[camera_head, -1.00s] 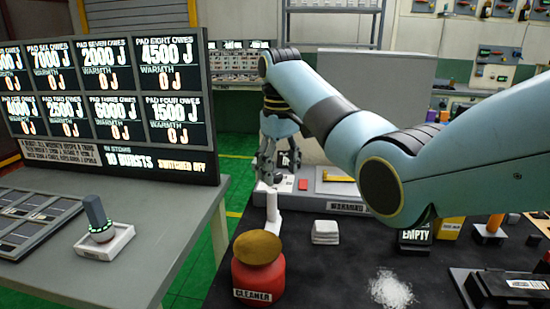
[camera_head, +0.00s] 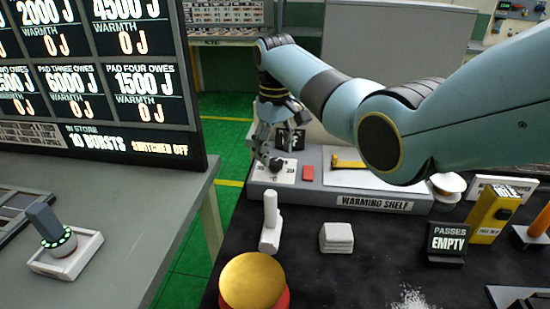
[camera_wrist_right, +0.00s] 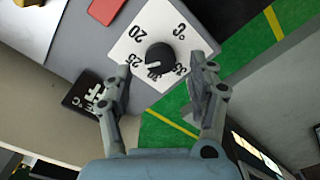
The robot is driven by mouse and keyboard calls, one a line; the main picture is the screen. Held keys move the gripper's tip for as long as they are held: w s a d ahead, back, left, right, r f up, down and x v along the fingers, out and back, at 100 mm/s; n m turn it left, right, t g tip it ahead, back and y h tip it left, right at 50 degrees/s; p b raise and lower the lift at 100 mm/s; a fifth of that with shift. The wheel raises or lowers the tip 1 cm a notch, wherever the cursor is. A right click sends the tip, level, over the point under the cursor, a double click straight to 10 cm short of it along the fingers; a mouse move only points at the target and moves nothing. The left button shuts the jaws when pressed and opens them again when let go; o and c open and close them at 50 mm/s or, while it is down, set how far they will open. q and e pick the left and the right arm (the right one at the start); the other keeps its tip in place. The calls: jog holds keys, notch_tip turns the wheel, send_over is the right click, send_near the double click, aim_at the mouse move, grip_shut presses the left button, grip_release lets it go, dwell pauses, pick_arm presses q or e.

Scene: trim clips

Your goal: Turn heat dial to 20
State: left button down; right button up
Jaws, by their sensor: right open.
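The heat dial is a black round knob (camera_wrist_right: 160,57) on a white square plate (camera_wrist_right: 143,25) marked 20, 25, 30, 35 and °C. In the right wrist view its pale mark points down-left, near 25 to 30; the exact reading is unclear. In the head view the dial (camera_head: 276,164) sits at the left end of the warming shelf (camera_head: 322,197). My right gripper (camera_head: 266,152) is above it, fingers pointing down. In the wrist view the open right gripper (camera_wrist_right: 163,75) has its fingers on either side of the knob, with gaps visible. My left gripper is out of view.
A red patch (camera_head: 308,173) lies right of the dial, with a black sign (camera_head: 291,139) behind. A display board (camera_head: 100,80) stands left.

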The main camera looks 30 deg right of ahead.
aim_at(275, 161)
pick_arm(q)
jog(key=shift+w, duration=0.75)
pick_arm(e)
jog(key=shift+f, duration=1.65)
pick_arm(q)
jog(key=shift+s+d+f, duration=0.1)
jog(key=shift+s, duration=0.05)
pick_arm(e)
jog(key=shift+c, duration=0.3)
jog(key=shift+c, duration=1.1)
jog(key=c, duration=0.9)
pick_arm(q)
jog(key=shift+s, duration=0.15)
pick_arm(e)
jog(key=shift+o, duration=0.2)
jog(key=shift+r, duration=0.1)
